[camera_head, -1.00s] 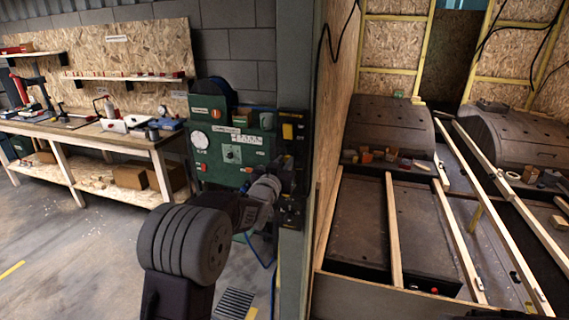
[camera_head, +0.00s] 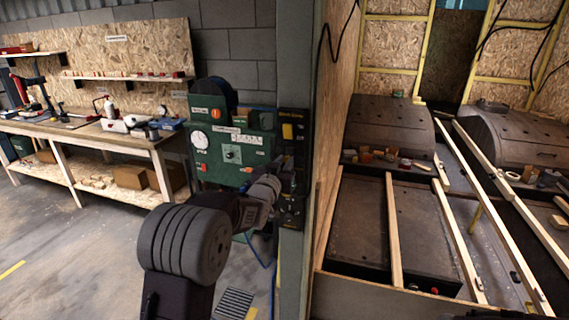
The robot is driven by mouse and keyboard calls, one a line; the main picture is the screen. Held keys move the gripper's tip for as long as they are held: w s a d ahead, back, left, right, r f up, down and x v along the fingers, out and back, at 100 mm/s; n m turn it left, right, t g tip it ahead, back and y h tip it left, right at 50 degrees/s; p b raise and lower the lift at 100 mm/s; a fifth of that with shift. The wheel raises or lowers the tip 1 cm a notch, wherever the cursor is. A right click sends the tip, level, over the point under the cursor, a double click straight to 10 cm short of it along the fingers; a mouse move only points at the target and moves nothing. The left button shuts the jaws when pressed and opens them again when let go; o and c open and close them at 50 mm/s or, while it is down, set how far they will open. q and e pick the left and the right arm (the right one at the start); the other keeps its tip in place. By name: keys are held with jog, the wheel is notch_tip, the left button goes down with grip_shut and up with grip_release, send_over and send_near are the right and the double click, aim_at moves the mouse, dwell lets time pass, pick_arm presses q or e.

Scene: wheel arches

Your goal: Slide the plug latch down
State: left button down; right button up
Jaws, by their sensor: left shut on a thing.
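A narrow black panel (camera_head: 293,128) is fixed upright on the grey post beside the doorway, with a yellow piece on its upper part. My left gripper (camera_head: 287,184) reaches the lower half of this panel, its arm coming up from the bottom of the view. The gripper is shut on a small part there, which I take to be the plug latch; the jaws and wrist hide most of it. My right gripper is not in view.
A green control cabinet (camera_head: 229,145) with a gauge and knobs stands just left of the panel. A workbench (camera_head: 88,134) with tools runs along the left wall. The grey post (camera_head: 294,270) borders a room with wooden battens (camera_head: 394,232) and dark wheel arches (camera_head: 389,124).

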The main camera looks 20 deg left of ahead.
pick_arm(q)
jog(key=shift+f, duration=0.1)
notch_tip(320, 180, down, 3)
jog(key=b, duration=0.3)
jog(key=c, duration=1.3)
grip_release()
jog(key=s+b, duration=0.2)
jog(key=s, duration=0.7)
jog(key=shift+a, duration=0.15)
